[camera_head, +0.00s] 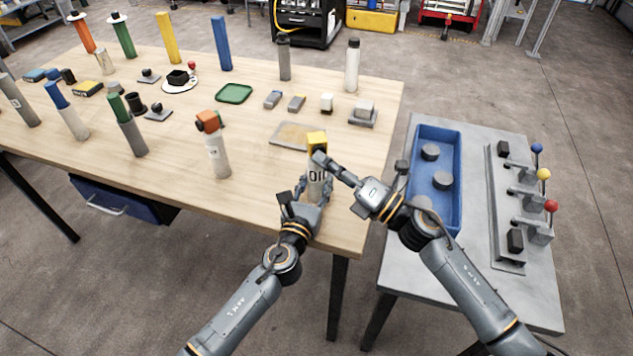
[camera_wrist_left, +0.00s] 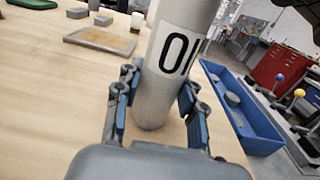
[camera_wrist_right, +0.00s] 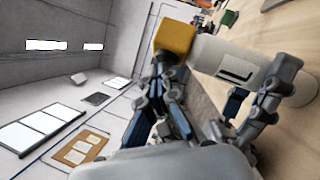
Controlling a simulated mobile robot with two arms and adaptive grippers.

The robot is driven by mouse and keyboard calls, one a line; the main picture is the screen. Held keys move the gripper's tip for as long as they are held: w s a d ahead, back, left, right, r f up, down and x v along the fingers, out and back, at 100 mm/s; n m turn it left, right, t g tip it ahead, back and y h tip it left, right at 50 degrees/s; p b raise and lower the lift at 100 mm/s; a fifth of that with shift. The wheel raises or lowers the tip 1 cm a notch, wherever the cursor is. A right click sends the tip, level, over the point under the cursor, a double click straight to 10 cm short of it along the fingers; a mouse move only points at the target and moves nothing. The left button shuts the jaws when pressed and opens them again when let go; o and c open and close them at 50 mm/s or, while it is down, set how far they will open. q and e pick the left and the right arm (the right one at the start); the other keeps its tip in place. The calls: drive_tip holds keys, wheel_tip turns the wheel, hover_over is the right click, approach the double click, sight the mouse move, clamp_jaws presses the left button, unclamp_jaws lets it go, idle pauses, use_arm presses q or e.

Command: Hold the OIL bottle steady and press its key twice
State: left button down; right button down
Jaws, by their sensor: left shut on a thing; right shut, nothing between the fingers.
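The OIL bottle (camera_head: 315,180) is a pale grey cylinder with black lettering and a yellow top (camera_head: 316,142). It stands upright near the front right edge of the wooden table. My left gripper (camera_head: 309,195) is shut on its lower body; in the left wrist view the fingers (camera_wrist_left: 157,108) sit on both sides of the bottle (camera_wrist_left: 170,60). My right gripper (camera_head: 322,160) is shut and empty, with its fingertips at the yellow top. In the right wrist view the fingertips (camera_wrist_right: 163,65) are close by the yellow top (camera_wrist_right: 175,38); I cannot tell if they touch.
Another bottle with an orange and green top (camera_head: 217,150) stands to the left. A flat tan tray (camera_head: 283,136) lies just behind the OIL bottle. A side table on the right carries a blue bin (camera_head: 447,205) and a lever panel (camera_head: 505,215).

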idle(0.4)
drive_tip(key=shift+s, duration=0.4)
drive_tip(key=shift+s+d, duration=0.1)
drive_tip(key=shift+s+d, duration=0.15)
drive_tip(key=shift+s, duration=0.8)
drive_tip(key=shift+s+d, duration=0.2)
drive_tip(key=shift+s, duration=0.75)
drive_tip(key=shift+s+d, duration=0.15)
drive_tip(key=shift+s, duration=0.8)
drive_tip(key=w+a, duration=0.1)
drive_tip(key=w, duration=0.5)
idle(0.4)
idle(1.3)
